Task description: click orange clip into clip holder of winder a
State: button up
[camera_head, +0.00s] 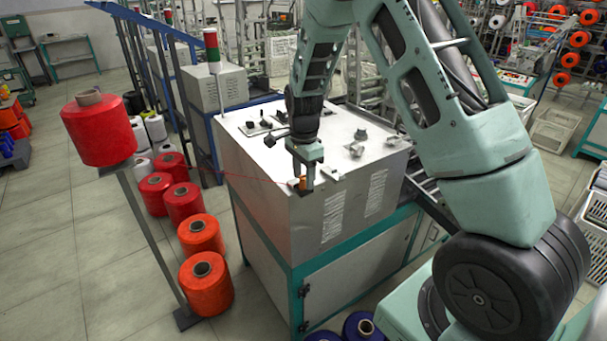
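The winder (262,160) is a large pale metal box on a teal-framed cabinet in the middle of the view. My gripper (304,182) points down at the near edge of its top, right of the front corner. The small orange clip (302,184) shows between my fingertips, which look closed on it. A thin red thread runs from the left toward the clip. The clip is at or just above the top edge; I cannot tell whether it touches. The clip holder cannot be made out, and may be hidden by my gripper.
A large red yarn cone (98,130) stands on a post left of the winder. Several red and orange cones (205,283) stand on the floor there. Knobs and small fittings (357,150) sit on the winder top. Blue cones (360,326) stand at the bottom.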

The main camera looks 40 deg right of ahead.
notch_tip(320, 180, up, 17)
jog(key=b, duration=0.4)
jog(key=shift+r, duration=0.2)
jog(key=s+a+f+n+y+b, duration=0.15)
jog(key=s+a+f+n, duration=0.25)
jog(key=s+a+n, duration=0.5)
jog(key=s+a+f+n+b, duration=0.2)
jog(key=s+a+f+n, duration=0.25)
jog(key=a, duration=0.75)
jog(key=s+a+f+n+b, duration=0.1)
jog(key=s+a+f+n, duration=0.1)
jog(key=s+n, duration=0.4)
jog(key=s+a+f+n+b, duration=0.1)
jog(key=s+a+f+n, duration=0.2)
jog(key=s+n, duration=0.4)
jog(key=s+f+h, duration=0.1)
jog(key=s, duration=0.3)
jog(key=shift+a, duration=0.15)
jog(key=shift+f, duration=0.1)
